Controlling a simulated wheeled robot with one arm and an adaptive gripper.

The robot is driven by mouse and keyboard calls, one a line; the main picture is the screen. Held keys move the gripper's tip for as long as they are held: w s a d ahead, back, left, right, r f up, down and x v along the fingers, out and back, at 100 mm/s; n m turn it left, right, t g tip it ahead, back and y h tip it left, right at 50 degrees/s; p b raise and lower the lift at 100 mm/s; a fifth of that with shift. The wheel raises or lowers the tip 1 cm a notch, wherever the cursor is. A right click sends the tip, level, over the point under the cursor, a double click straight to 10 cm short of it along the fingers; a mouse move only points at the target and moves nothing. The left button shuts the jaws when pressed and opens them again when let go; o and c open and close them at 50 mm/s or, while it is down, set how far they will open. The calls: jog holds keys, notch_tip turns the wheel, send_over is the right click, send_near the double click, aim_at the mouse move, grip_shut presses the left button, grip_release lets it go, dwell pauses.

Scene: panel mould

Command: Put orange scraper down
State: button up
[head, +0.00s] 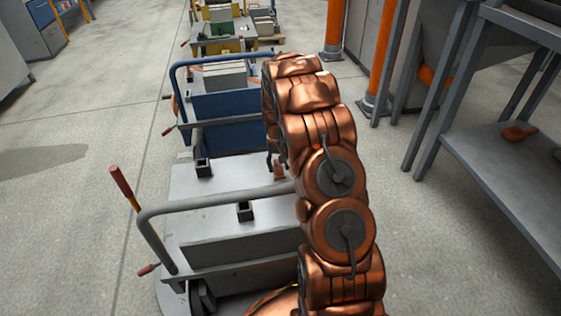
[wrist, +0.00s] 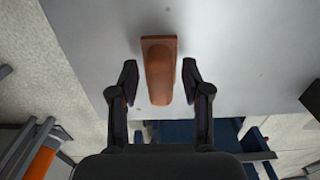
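The orange scraper (wrist: 160,75) shows in the wrist view against the flat grey top of a cart. It points away from my gripper (wrist: 158,78), its wider end farthest off. My gripper's two dark fingers are apart, one on each side of the scraper, with a narrow gap visible on both sides. In the head view a small reddish-orange part of the scraper (head: 279,170) shows just below my gripper (head: 272,158), at the cart top (head: 215,190). My copper-coloured arm hides most of the gripper there. I cannot tell the exact height of the fingers above the top.
The cart has a grey handle bar (head: 215,199) at its near side and black brackets (head: 204,168) on its top. A blue cart (head: 230,120) stands right behind it. A grey shelf table (head: 510,165) at right bears an orange-brown object (head: 519,133). The floor at left is clear.

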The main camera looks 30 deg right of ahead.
jog(key=shift+r, duration=0.15)
notch_tip(320, 180, up, 12)
jog(key=p, duration=0.3)
dwell(0.4)
jog(key=shift+r, duration=0.15)
dwell(0.3)
